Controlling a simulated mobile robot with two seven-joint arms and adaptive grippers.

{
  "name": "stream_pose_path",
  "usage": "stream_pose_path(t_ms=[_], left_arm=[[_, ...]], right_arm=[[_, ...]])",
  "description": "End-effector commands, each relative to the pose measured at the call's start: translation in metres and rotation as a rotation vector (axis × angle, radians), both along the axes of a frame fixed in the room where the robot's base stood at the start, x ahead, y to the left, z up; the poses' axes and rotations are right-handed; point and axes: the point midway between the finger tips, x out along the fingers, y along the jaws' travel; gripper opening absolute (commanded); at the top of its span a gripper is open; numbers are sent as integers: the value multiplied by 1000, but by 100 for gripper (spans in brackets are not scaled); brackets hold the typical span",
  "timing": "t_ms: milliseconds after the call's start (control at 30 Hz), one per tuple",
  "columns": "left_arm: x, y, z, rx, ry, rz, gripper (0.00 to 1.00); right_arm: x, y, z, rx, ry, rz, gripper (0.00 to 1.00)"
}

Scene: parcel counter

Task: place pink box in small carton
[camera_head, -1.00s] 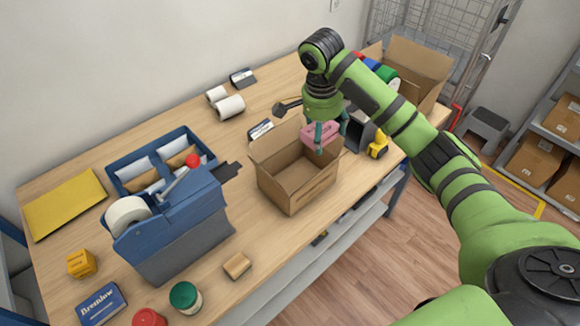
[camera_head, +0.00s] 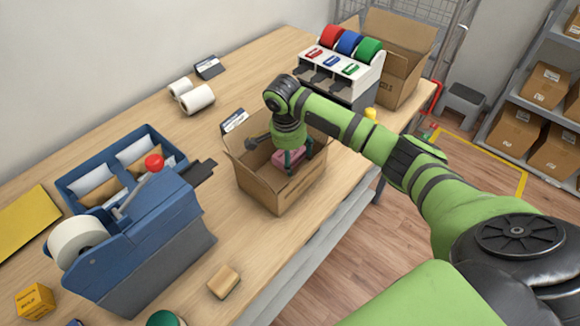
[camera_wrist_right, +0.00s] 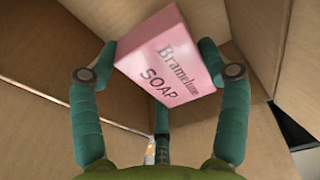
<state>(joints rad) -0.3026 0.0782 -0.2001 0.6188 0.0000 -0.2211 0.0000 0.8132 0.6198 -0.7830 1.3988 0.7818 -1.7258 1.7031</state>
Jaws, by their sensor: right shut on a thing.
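The pink box (camera_head: 289,158), a soap box by its lettering, is held inside the opening of the small carton (camera_head: 271,194). The carton stands open on the table with its flaps up. My right gripper (camera_head: 294,160) points down into the carton, shut on the pink box. In the right wrist view the pink box (camera_wrist_right: 168,58) is tilted between the green fingers (camera_wrist_right: 165,85), with cardboard walls around it. I cannot tell whether the box touches the carton's floor. My left gripper is not in view.
A blue tape machine (camera_head: 150,240) and a blue tray (camera_head: 85,180) of packets stand left of the carton. Paper rolls (camera_head: 195,98) lie behind it. A dispenser with coloured rolls (camera_head: 340,72) and a larger open carton (camera_head: 402,60) stand at the back right.

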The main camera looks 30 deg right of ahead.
Motion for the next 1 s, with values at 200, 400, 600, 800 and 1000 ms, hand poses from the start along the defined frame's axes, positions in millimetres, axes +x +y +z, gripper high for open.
stream_pose_path(t_ms=[200, 400, 600, 800, 1000], left_arm=[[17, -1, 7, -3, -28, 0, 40], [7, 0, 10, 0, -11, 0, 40], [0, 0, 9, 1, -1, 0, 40], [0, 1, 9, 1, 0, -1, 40], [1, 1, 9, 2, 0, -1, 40]], right_arm=[[-1, 0, -22, 0, 2, 0, 41], [0, 0, -45, 0, 0, 1, 41], [0, 0, -47, 1, -2, 1, 41], [0, 0, -50, 0, -1, 1, 84], [0, 0, -50, 0, -1, 1, 100]])
